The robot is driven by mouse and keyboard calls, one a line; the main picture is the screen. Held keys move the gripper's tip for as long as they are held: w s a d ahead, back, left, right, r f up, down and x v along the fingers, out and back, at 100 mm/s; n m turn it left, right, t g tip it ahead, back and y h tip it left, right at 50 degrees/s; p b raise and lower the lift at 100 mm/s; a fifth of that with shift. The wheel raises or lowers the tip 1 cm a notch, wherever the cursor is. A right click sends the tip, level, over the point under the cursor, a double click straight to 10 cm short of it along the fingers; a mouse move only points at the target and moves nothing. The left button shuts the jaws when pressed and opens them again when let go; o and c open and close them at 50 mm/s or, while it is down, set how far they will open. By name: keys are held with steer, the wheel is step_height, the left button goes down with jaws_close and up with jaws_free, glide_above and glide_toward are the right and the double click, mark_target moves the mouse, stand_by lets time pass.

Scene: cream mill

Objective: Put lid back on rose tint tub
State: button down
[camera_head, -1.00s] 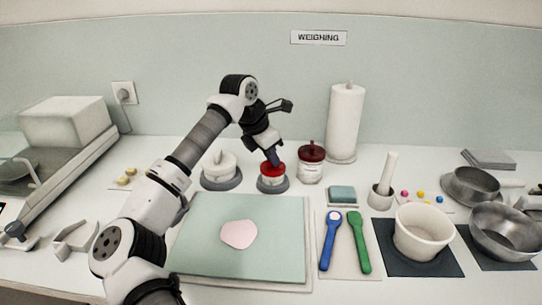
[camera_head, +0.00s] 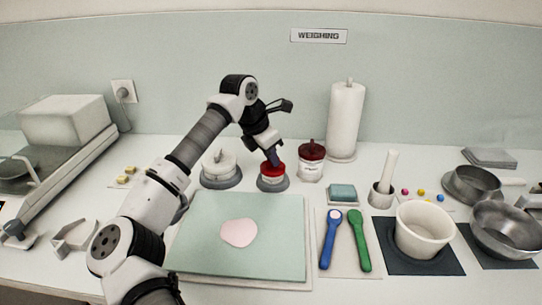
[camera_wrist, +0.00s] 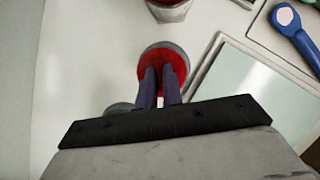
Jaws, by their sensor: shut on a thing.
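A small tub (camera_head: 270,182) with a pale label stands in a grey ring base on the white worktop; its print is too small to read. A bright red lid (camera_head: 266,171) is on its top, and it also shows in the wrist view (camera_wrist: 176,61). My gripper (camera_head: 274,160) points down from above and is shut on the middle of the red lid. In the wrist view, my two dark fingers (camera_wrist: 159,76) are close together over the red disc. They hide the lid's knob, and I cannot tell whether the lid is fully seated.
A dark-red-lidded jar (camera_head: 311,172) stands close at the right, and a white-lidded pot (camera_head: 220,172) at the left. A paper roll (camera_head: 346,120) stands behind. A green mat (camera_head: 200,235) lies in front. Spoons, a mortar and bowls fill the right side.

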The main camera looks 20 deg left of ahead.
steer(key=shift+f, duration=0.1)
steer(key=c, duration=1)
jaws_free()
steer(key=shift+r+p, duration=1.4)
steer(key=shift+r, duration=0.9)
jaws_close()
steer(key=shift+w+d, duration=0.15)
steer(key=shift+w, duration=0.05)
